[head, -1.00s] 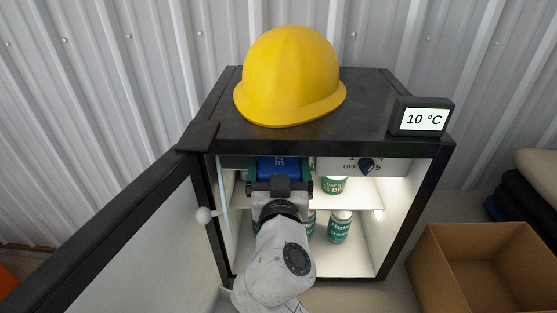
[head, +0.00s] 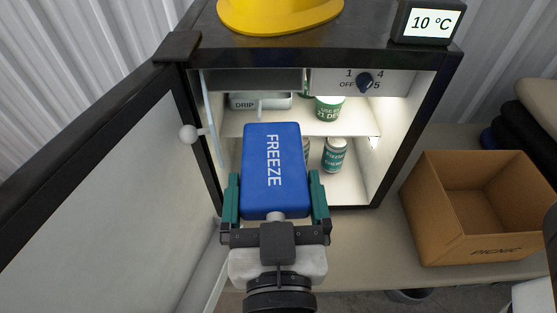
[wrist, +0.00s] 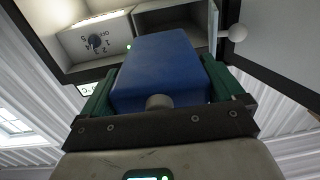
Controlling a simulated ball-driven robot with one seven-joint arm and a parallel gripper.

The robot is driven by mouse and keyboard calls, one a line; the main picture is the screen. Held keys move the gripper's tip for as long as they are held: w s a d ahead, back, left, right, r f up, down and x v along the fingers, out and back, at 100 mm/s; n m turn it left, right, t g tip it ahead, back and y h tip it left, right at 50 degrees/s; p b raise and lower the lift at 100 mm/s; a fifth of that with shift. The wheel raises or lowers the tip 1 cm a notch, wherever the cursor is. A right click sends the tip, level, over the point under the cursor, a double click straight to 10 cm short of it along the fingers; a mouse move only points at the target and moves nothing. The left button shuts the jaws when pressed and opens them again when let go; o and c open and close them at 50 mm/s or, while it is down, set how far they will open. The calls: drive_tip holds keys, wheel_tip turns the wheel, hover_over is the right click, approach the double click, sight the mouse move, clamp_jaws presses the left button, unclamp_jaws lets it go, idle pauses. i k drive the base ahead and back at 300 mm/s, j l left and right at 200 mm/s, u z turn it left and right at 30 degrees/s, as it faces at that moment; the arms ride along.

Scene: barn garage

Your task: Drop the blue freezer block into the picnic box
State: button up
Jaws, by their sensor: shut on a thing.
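The blue freezer block (head: 272,165), marked FREEZE, is held between the green fingers of my gripper (head: 275,198), in front of the open fridge. In the wrist view the block (wrist: 160,72) fills the space between the fingers of my gripper (wrist: 165,95). The picnic box (head: 470,205) is an open brown carton marked PICNIC, standing to the right of the fridge. The part of its floor that I see looks empty. My gripper is well to the left of the box.
A yellow helmet (head: 280,14) and a temperature display (head: 430,22) sit on top.

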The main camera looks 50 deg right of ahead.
sight(475, 208)
drive_tip(key=k+z, duration=0.1)
drive_tip(key=k, duration=0.55)
drive_tip(key=j+z, duration=0.15)
drive_tip(key=z, duration=1.25)
drive_tip(key=k+j+z, duration=0.1)
drive_tip(key=k, duration=0.2)
drive_tip(key=k+j+z, duration=0.15)
drive_tip(key=k+j, duration=0.05)
drive_tip(key=k, duration=0.05)
